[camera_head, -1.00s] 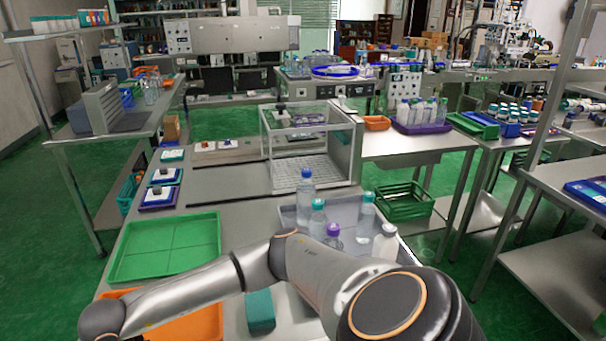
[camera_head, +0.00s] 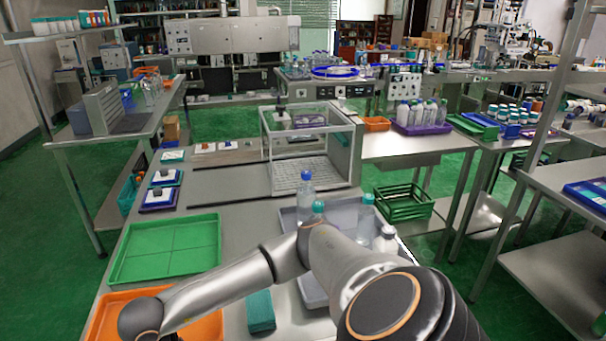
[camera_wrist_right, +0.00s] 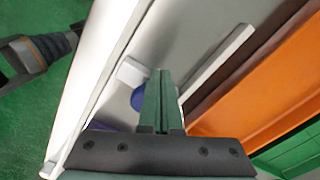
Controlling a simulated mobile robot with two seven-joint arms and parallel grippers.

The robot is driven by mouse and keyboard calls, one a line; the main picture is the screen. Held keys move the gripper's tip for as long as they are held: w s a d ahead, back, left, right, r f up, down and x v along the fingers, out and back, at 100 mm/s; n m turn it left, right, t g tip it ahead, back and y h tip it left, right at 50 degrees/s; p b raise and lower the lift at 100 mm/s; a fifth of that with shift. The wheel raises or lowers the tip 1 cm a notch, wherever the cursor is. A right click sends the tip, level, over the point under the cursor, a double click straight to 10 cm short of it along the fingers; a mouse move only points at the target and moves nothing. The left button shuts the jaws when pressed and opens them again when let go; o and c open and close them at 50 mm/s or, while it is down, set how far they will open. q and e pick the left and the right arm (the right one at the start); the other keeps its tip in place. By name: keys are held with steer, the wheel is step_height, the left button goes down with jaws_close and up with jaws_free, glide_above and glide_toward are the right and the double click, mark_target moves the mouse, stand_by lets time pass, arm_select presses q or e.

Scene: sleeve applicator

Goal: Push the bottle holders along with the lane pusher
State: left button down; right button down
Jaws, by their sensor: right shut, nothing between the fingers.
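My right arm (camera_head: 360,270) crosses the front of the bench in the head view, and its gripper is out of that frame. In the right wrist view my right gripper (camera_wrist_right: 163,85) is shut and empty, pointing down over the bench. A small white block (camera_wrist_right: 131,72) and a partly hidden purple round part (camera_wrist_right: 139,98) are just left of the fingertips. A white bar (camera_wrist_right: 216,68) lies to their right. I cannot tell which of these is the lane pusher or a bottle holder, or whether the fingers touch them. My left gripper does not show.
A grey tray (camera_head: 287,220) with several bottles stands behind my arm. A green tray (camera_head: 168,248) and an orange tray (camera_head: 205,329) lie on the left, with a teal block (camera_head: 261,312) nearby. A clear-walled case (camera_head: 310,150) stands at the back.

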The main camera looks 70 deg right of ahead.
steer(key=shift+s+d, duration=0.8)
steer(key=shift+s, duration=0.25)
steer(key=shift+s+d, duration=0.8)
steer(key=shift+s, duration=0.25)
steer(key=shift+s+d, duration=0.9)
steer(key=shift+s, duration=0.2)
steer(key=shift+s+d+b, duration=0.45)
steer(key=shift+s+d, duration=0.75)
steer(key=shift+s, duration=0.35)
steer(key=shift+s+d+b, duration=0.45)
steer(key=shift+s+d, duration=0.8)
steer(key=shift+s, duration=0.25)
steer(key=shift+s+d+b, duration=0.45)
steer(key=shift+s+d, duration=0.75)
steer(key=shift+s, duration=0.35)
steer(key=shift+s+d+b, duration=0.15)
steer(key=shift+s+d, duration=0.55)
steer(key=shift+s, duration=0.25)
steer(key=shift+s+d+b, duration=0.15)
steer(key=shift+s+d, duration=0.55)
steer(key=shift+s, duration=0.2)
step_height(320, 180, up, 8)
steer(key=w+a+p, duration=0.1)
steer(key=p, duration=0.5)
steer(key=shift+w+a+p, duration=0.2)
steer(key=shift+w+p, duration=0.15)
